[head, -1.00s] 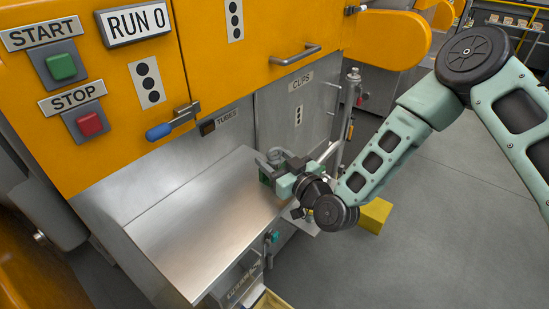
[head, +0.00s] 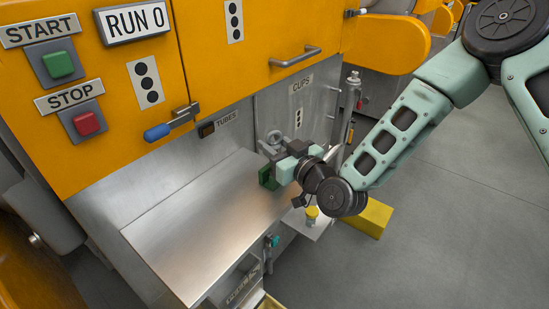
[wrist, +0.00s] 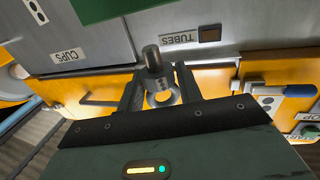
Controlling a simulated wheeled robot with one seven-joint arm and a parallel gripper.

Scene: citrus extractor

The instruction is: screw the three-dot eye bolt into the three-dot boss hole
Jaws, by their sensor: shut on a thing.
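My gripper (wrist: 158,88) is shut on a grey metal eye bolt (wrist: 153,62). In the wrist view its ring sits between the two fingers and its thick shank points away from my palm. In the head view my gripper (head: 276,147) is above the far right part of the steel shelf, in front of the panel marked CUPS. I cannot make out dots on the bolt. I cannot make out the boss hole in either view.
The steel shelf (head: 190,225) is otherwise bare. A blue-handled latch (head: 160,131) and a door handle (head: 295,57) stick out above. A yellow-topped item (head: 311,213) and a yellow block (head: 372,217) are at lower right.

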